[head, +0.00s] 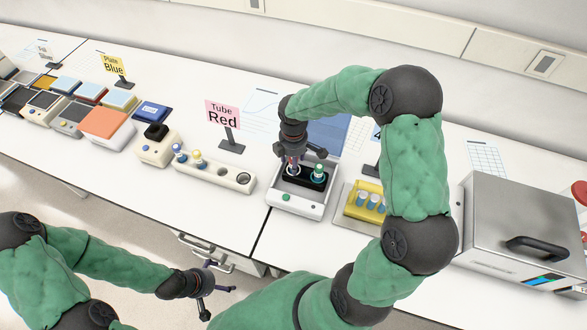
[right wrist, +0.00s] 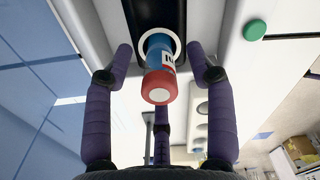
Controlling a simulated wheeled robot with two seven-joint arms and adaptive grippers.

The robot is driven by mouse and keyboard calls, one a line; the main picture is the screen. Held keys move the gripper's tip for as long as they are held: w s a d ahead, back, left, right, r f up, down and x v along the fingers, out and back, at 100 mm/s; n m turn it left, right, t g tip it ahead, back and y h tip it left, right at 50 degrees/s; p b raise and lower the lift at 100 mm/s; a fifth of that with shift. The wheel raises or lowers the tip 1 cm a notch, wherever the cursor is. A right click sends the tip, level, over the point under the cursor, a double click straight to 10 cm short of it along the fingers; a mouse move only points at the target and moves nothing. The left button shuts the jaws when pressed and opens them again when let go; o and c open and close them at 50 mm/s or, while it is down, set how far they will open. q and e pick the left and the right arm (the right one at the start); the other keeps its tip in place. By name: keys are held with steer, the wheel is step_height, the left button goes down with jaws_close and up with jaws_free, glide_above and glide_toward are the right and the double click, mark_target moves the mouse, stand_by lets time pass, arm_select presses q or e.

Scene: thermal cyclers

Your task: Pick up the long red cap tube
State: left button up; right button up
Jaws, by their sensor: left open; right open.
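The red cap tube (right wrist: 160,68) stands in a white-ringed hole of the black block in the white open-lidded device (head: 300,204). In the right wrist view its red cap points toward the camera, above a blue and white labelled body. My right gripper (right wrist: 159,52) is open, with its fingers around the tube and visible gaps on both sides. In the head view my right gripper (head: 293,164) is over the device's left hole and mostly hides this tube. My left gripper (head: 218,286) is open and empty, low in front of the table.
A green-capped tube (head: 319,172) stands in the same block, just right of my right gripper. A white rack (head: 215,177) with blue- and yellow-capped tubes is to the left. A yellow rack (head: 357,211) and a grey metal box (head: 520,215) stand right. A "Tube Red" sign (head: 223,115) stands behind.

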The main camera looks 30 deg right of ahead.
step_height(320, 180, down, 2)
steer(key=shift+f, duration=0.15)
jaws_close()
